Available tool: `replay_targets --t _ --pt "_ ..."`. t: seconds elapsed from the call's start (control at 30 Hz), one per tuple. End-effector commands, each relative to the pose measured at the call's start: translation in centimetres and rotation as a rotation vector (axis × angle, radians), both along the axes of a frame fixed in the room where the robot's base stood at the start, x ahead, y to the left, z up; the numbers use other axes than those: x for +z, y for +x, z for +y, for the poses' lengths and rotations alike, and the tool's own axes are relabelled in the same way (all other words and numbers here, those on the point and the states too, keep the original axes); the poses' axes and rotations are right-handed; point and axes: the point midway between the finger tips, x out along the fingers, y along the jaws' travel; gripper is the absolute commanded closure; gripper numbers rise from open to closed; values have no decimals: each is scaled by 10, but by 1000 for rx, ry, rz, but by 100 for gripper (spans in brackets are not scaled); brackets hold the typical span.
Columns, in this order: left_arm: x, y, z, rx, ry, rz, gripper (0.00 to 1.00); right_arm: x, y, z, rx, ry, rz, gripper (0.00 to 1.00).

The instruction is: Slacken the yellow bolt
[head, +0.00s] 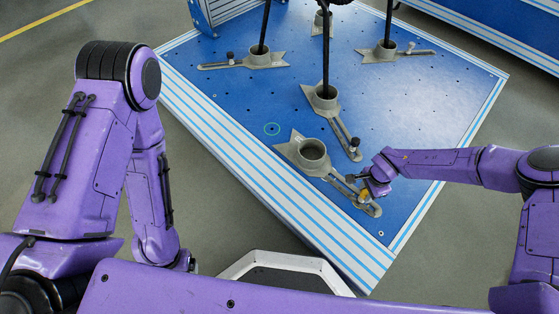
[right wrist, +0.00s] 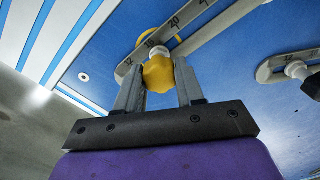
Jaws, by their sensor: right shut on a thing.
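The yellow bolt (head: 364,195) sits on the slotted arm of the nearest grey clamp (head: 293,152) on the blue platform. In the right wrist view its yellow knob (right wrist: 158,75) is between the two fingers, with a pale shank and a yellow washer behind it on the numbered slotted arm (right wrist: 214,28). My right gripper (head: 366,190) is shut on the yellow bolt; it also shows in the right wrist view (right wrist: 160,85). My left arm is folded at the left, and its gripper does not show.
The blue platform (head: 238,102) has a white and blue striped edge. Several other grey clamps, such as one in the middle (head: 324,98), hold black legs. The nearest clamp's round socket is empty. Open grey floor (head: 215,215) lies left of the platform.

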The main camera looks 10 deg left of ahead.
Motion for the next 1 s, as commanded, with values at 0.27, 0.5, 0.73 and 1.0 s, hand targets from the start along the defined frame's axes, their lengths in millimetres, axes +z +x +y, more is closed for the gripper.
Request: replay_targets --t 0.27,0.5,0.73,1.0 --pt "0 0 0 0 0 0 13 0 1 0 114 0 -2 94" --pt "0 0 0 0 0 0 13 0 1 0 352 0 -1 94" --pt "0 0 0 0 0 0 13 0 1 0 349 0 -1 94" --pt "0 0 0 0 0 0 13 0 1 0 551 -1 -1 94"
